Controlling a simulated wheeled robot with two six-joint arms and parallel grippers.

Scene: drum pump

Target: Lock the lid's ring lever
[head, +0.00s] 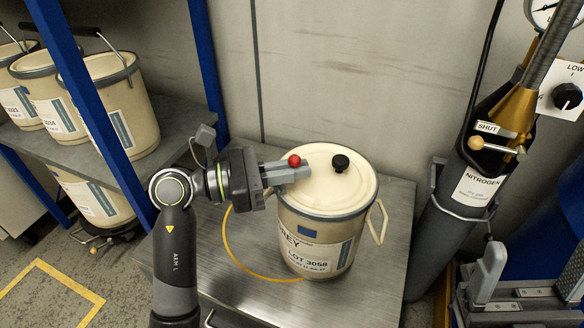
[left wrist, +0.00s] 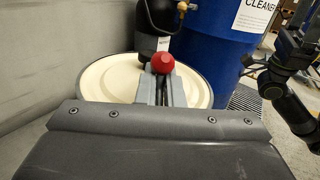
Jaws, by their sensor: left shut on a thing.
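The cream drum (head: 315,246) stands upright on a metal bench. Its cream lid (head: 330,186) lies on top, with a grey ring around the rim and a black knob (head: 340,162) on it. My left gripper (head: 298,173) reaches in from the left over the near left part of the lid. It is shut on the ring lever, whose red knob (head: 294,160) shows at the fingertips. The red knob also shows in the left wrist view (left wrist: 163,63). The fingers hide most of the lever. My right arm (left wrist: 293,85) shows at the right of the left wrist view; its jaws are unclear.
A nitrogen cylinder (head: 468,186) with a brass valve stands right of the drum. A grey fixture (head: 488,272) is at lower right. Shelved pails (head: 108,98) are behind a blue post at left.

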